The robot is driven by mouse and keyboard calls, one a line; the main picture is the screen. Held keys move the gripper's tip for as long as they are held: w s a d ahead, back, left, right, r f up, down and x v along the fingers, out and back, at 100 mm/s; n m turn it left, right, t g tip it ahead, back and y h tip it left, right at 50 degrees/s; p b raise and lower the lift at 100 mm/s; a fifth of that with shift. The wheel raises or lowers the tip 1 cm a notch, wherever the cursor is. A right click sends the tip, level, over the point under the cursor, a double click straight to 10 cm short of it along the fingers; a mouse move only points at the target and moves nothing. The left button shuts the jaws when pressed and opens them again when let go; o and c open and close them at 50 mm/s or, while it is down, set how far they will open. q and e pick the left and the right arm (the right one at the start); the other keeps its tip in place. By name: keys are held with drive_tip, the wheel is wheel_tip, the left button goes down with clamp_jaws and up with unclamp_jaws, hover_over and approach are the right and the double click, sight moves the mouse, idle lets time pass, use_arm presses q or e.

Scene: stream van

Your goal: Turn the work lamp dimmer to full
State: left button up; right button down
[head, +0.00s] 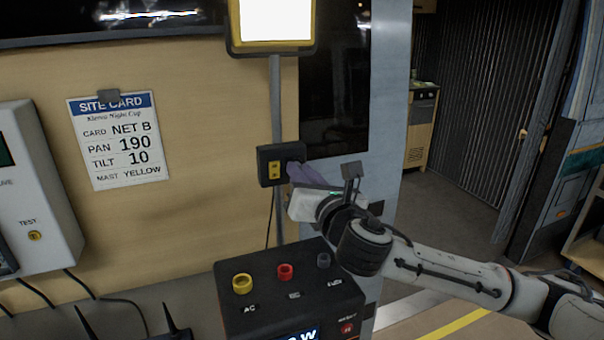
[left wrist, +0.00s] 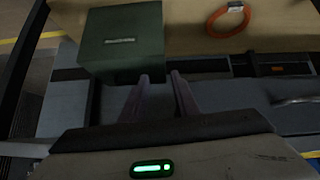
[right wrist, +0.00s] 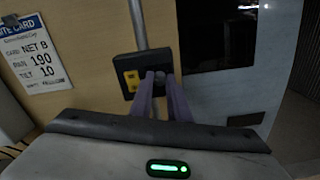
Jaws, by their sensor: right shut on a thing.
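The work lamp (head: 274,20) glows white in its yellow frame at the top of a grey pole in the head view. A black dimmer box (head: 268,156) with a yellow panel is fixed on the pole below it. In the right wrist view the dimmer box (right wrist: 126,66) lies straight ahead, with its small grey knob (right wrist: 160,76) between my fingertips. My right gripper (right wrist: 160,82) is shut on this knob; its fingers hide part of it. My left gripper (left wrist: 160,77) shows only in the left wrist view, its fingers apart with nothing between them, near a dark green box.
A black power unit (head: 290,285) with coloured knobs stands below the dimmer. A site card (head: 120,140) and a white box (head: 40,190) are on the wall at left. The green box (left wrist: 120,45) and an orange loop (left wrist: 228,20) lie on a wooden surface.

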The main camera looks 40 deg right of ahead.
drive_tip(key=shift+d+r+m+y, duration=0.1)
drive_tip(key=shift+m+y, duration=0.1)
drive_tip(key=shift+m, duration=7.2)
drive_tip(key=shift+d+r+m+y, duration=0.1)
drive_tip(key=shift+m+y, duration=0.1)
drive_tip(key=shift+m, duration=7.2)
drive_tip(key=shift+t, duration=0.3)
drive_tip(key=c, duration=1.9)
unclamp_jaws()
drive_tip(key=shift+c, duration=0.2)
drive_tip(key=shift+f, duration=0.15)
drive_tip(key=shift+a, duration=0.1)
